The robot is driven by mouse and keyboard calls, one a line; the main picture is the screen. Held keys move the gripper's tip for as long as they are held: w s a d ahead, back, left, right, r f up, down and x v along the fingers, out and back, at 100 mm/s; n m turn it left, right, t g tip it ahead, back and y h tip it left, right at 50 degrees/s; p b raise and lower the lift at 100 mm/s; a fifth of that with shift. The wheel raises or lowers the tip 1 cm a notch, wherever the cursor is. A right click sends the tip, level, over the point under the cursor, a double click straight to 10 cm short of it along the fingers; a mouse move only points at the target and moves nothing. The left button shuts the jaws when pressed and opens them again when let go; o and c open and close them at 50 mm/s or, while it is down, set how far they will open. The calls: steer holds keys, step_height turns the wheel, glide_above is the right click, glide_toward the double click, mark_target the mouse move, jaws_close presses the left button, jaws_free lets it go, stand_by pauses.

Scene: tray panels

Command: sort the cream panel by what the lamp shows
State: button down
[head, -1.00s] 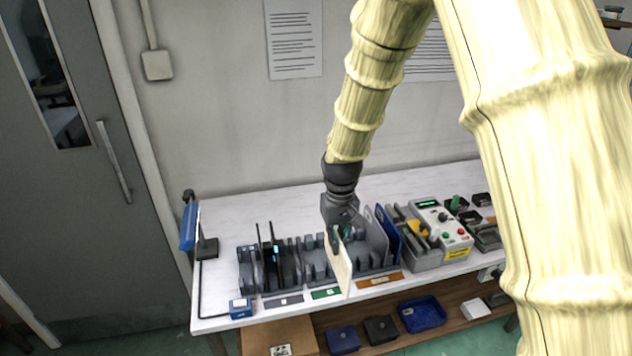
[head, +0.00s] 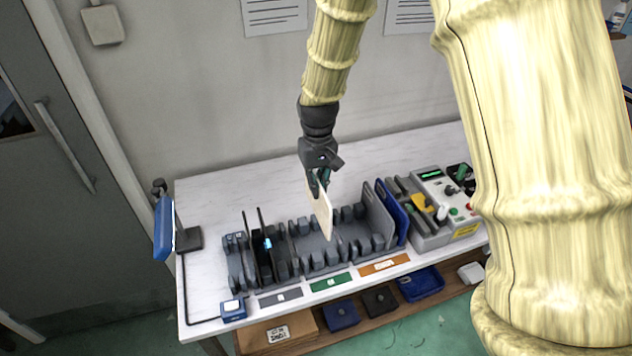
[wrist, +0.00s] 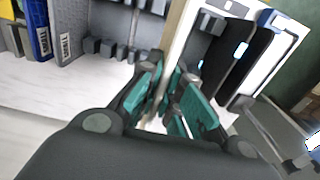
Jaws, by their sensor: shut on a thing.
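The cream panel (head: 321,212) hangs upright from my gripper (head: 320,180), which is shut on its upper part. The panel is over the middle of the grey slotted rack (head: 322,262); I cannot tell whether its lower edge touches the rack. In the wrist view the panel's edge (wrist: 180,35) rises from between the teal fingers (wrist: 170,100). A grey control box (head: 432,190) with a lit green display stands at the right. A black device (head: 273,262) with a small blue light stands in the rack's left part. I cannot tell which light is the task's lamp.
A grey panel (head: 378,215) and a blue panel (head: 394,215) stand at the rack's right end. Grey (head: 280,297), green (head: 330,283) and orange (head: 384,265) labels lie along the front. A blue screen on a stand (head: 164,228) is at left. The back tabletop is clear.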

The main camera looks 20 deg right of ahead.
mark_target(317, 213)
steer(key=shift+w+f+b, duration=0.2)
steer(key=shift+f+b, duration=0.05)
steer(key=shift+f, duration=0.35)
steer(key=shift+w+f+b, duration=0.15)
steer(key=shift+f+b, duration=0.05)
steer(key=shift+f, duration=0.35)
steer(key=shift+s+f+b, duration=0.25)
steer(key=shift+f+b, duration=0.5)
step_height(317, 213, down, 2)
steer(key=shift+w+f+b, duration=0.1)
steer(key=shift+w+b, duration=0.05)
steer(key=shift+b, duration=0.6)
step_height(317, 213, down, 5)
steer(key=b, duration=0.5)
steer(key=shift+f, duration=1.3)
steer(key=shift+f, duration=0.35)
steer(key=c, duration=1.5)
jaws_free()
